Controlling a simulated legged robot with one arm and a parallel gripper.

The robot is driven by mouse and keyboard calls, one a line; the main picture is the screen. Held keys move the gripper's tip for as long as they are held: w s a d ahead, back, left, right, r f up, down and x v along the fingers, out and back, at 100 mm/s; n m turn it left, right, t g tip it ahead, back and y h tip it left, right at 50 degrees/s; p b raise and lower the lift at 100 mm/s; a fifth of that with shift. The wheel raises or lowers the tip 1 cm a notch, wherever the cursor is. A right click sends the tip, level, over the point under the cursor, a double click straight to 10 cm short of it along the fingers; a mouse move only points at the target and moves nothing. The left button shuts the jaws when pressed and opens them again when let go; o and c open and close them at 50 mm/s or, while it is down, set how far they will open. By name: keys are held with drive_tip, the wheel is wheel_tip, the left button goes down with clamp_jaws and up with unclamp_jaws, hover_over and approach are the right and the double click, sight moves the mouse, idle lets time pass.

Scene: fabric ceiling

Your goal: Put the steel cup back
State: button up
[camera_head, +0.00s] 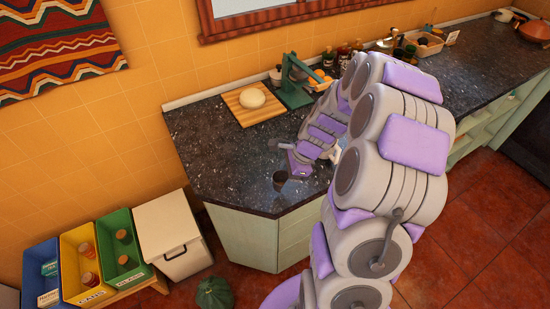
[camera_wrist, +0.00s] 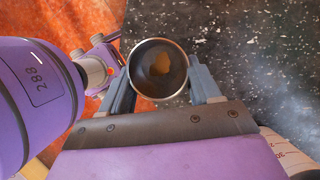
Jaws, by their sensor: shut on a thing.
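The steel cup (camera_wrist: 158,68) is seen from above in the wrist view, its round rim shiny and something brownish showing inside. My gripper (camera_wrist: 160,85) is shut on it, one finger on each side. I cannot tell whether the cup's base touches the counter.
A wooden board (camera_head: 240,112) with a pale round thing (camera_head: 252,97) and a green stand (camera_head: 294,90) are behind. Several bottles and containers line the wall. A white bin (camera_head: 172,230) and coloured boxes (camera_head: 82,265) stand left of the counter. The counter's left part is mostly clear.

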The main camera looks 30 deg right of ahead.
drive_tip(key=w+d, duration=0.1)
drive_tip(key=w, duration=0.3)
drive_tip(key=w+d+f+b, duration=0.1)
drive_tip(key=w, duration=0.3)
drive_tip(key=w+d+b, duration=0.1)
drive_tip(key=w, duration=0.3)
drive_tip(key=shift+w+d+f, duration=0.25)
drive_tip(key=shift+w+d, duration=0.05)
drive_tip(key=shift+d, duration=0.05)
drive_tip(key=shift+w+d, duration=0.25)
drive_tip(key=shift+w, duration=0.2)
drive_tip(key=shift+a+f+b, duration=0.1)
drive_tip(key=shift+f+b, duration=0.85)
drive_tip(key=shift+f, duration=0.85)
drive_tip(key=shift+r, duration=0.1)
drive_tip(key=o, duration=1.2)
